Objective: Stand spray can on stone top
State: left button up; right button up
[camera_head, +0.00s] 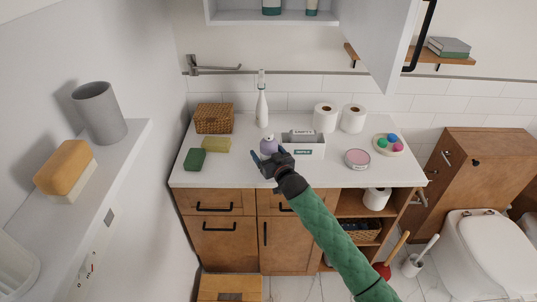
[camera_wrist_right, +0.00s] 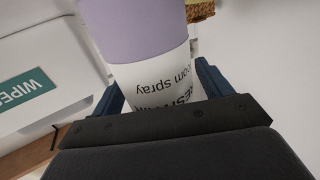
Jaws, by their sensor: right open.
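The spray can (camera_head: 268,144), with a purple upper part and a white label reading "room spray", is at the front middle of the white stone top (camera_head: 331,172). It looks upright, but its base is hidden behind my gripper. My right gripper (camera_head: 268,156) is at the can, coming from the front. In the right wrist view the can (camera_wrist_right: 140,35) lies between the two blue fingers of this gripper (camera_wrist_right: 160,85), which are open around it. My left gripper is not in view.
A white wipes box (camera_head: 308,151) stands just right of the can. A white bottle (camera_head: 262,108), a wicker basket (camera_head: 214,118), and yellow (camera_head: 216,145) and green (camera_head: 195,160) sponges are behind and left. Toilet rolls (camera_head: 325,118) and a pink tin (camera_head: 357,158) are right. An open cabinet door (camera_head: 385,40) hangs above.

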jog(key=shift+r, duration=0.2)
jog(key=shift+s+d+f, duration=0.2)
jog(key=shift+s+f, duration=0.05)
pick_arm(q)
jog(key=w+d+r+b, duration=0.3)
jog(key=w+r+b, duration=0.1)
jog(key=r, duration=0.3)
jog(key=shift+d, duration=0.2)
pick_arm(e)
jog(key=v, duration=1.1)
jog(key=shift+s+r, duration=0.2)
